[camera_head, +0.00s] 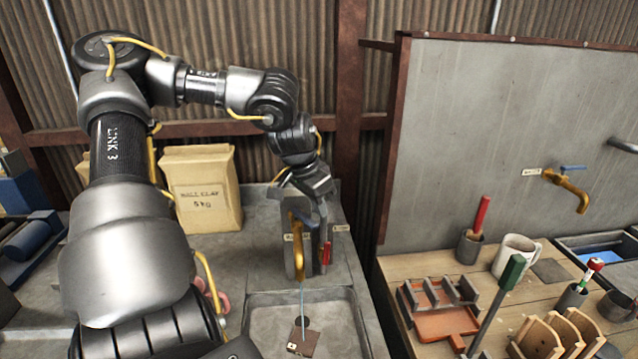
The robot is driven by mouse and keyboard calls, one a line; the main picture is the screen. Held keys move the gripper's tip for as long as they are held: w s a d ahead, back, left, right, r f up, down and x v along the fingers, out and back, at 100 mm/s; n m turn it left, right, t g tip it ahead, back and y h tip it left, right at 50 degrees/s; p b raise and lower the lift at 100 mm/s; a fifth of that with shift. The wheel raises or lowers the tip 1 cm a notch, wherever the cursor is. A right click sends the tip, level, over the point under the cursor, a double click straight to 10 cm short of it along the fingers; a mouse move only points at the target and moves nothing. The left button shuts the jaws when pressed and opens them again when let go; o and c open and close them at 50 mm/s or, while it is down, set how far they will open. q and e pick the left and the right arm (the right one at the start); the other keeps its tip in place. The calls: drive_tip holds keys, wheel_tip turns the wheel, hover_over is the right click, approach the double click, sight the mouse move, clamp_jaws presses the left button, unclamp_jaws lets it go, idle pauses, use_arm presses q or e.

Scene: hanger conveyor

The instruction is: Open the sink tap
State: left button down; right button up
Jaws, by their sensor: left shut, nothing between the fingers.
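The brass sink tap (299,262) stands on a grey post at the back of the grey sink (262,312), its spout pointing down. A thin pale blue stream (302,303) runs from the spout into the basin. A red handle (325,254) is on the tap's right side. My left gripper (323,232) is shut and empty, pointing down just above the red handle. I cannot tell whether it touches the handle. The wrist and fingers partly hide the top of the tap. My right gripper is not in view.
A brown block (303,342) lies in the basin. A paper bag of wall clay (202,187) stands left of the tap. A second brass tap (568,188) with a blue lever is on the right wall panel, above a wooden bench (398,278) crowded with tools and a mug (514,255).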

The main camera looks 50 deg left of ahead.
sight(306, 221)
use_arm(q)
drive_tip(key=b+v, duration=0.2)
drive_tip(key=v, duration=0.8)
drive_tip(key=shift+s, duration=0.1)
